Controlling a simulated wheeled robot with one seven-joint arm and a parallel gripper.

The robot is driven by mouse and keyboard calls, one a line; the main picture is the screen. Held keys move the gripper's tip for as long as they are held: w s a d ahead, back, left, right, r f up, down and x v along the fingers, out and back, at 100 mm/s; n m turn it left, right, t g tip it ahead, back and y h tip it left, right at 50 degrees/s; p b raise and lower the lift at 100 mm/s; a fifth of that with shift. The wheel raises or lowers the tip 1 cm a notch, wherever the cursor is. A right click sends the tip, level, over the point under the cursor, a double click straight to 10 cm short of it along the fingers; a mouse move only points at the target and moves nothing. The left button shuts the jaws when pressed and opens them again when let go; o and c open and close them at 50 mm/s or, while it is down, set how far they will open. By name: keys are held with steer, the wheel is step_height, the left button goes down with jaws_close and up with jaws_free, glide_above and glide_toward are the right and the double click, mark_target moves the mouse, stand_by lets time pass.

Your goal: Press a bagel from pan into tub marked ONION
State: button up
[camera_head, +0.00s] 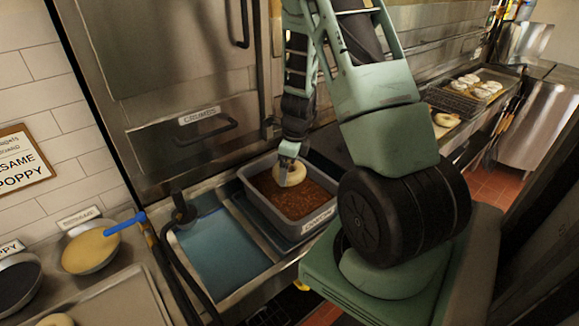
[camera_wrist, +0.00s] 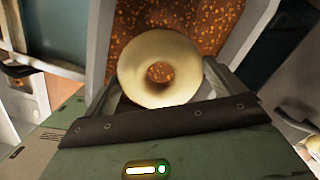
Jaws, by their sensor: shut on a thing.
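A pale bagel (camera_head: 289,173) is held in my gripper (camera_head: 290,160) over the grey tub (camera_head: 254,198), which is filled with brown-orange flakes. The tub has a label on its front side, too small to read surely. In the wrist view the bagel (camera_wrist: 160,68) sits between the gripper's fingers, its hole facing the camera. The flakes (camera_wrist: 205,22) show behind it and through its hole. I cannot tell whether the bagel touches them. A pan (camera_head: 487,78) with several pale bagels stands at the far right on the counter.
A blue-bottomed basin (camera_head: 215,248) lies left of the tub. A bowl of pale seeds (camera_head: 90,250) with a blue-handled tool and a dark-filled bowl (camera_head: 18,285) stand at lower left. A drawer cabinet (camera_head: 190,130) rises behind. Another bagel (camera_head: 445,120) lies on the right counter.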

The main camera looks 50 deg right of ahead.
step_height(320, 180, up, 4)
steer(key=p, duration=0.3)
steer(key=shift+r, duration=0.15)
steer(key=shift+s, duration=0.15)
stand_by(0.4)
